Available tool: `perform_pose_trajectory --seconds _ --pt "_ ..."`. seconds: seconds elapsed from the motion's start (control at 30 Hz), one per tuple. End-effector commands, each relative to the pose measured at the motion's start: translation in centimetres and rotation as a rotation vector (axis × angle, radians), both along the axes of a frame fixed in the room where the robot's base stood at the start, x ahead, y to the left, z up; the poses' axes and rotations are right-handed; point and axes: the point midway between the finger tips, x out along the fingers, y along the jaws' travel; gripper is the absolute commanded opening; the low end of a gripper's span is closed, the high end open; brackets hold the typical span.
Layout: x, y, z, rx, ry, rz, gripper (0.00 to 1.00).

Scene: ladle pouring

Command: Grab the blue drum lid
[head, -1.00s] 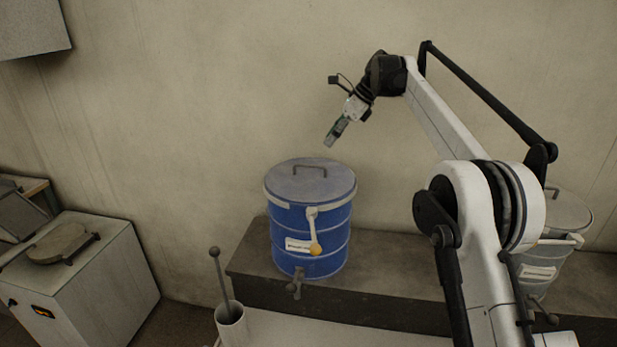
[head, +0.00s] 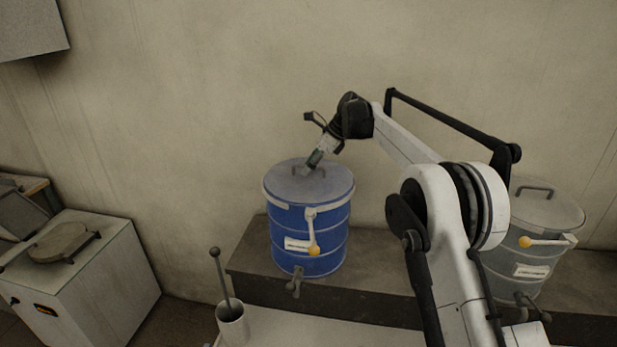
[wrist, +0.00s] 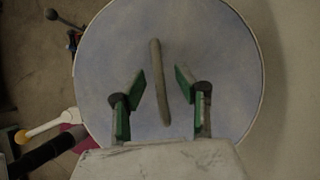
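The blue drum (head: 310,238) stands upright on a dark ledge in the head view, with its grey lid (head: 290,187) on top. My gripper (head: 312,163) is over the lid, close to the lid's handle, pointing down at a slant. In the wrist view the lid (wrist: 215,50) fills the middle, and its bar handle (wrist: 159,85) lies between the two green-padded fingers of my gripper (wrist: 155,95). The fingers are open, with gaps on both sides of the handle. I cannot tell the exact height of the fingertips over the handle.
A grey drum (head: 535,235) with a lid stands to the right on the same ledge (head: 375,275). A ladle (head: 222,275) stands in a white holder (head: 233,325) at front left. A white cabinet (head: 90,275) is at far left. The wall is close behind.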

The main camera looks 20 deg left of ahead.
Motion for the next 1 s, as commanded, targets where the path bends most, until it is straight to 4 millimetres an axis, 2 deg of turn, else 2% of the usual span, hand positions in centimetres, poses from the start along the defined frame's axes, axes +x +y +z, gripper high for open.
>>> perform_pose_trajectory --seconds 0.27,0.5,1.0 --pt "-0.02 0.17 -0.30 0.000 0.000 0.000 0.32" --pt "-0.02 0.16 -0.28 0.000 0.000 0.000 0.00" --pt "-0.02 0.15 -0.16 0.000 0.000 0.000 0.00"
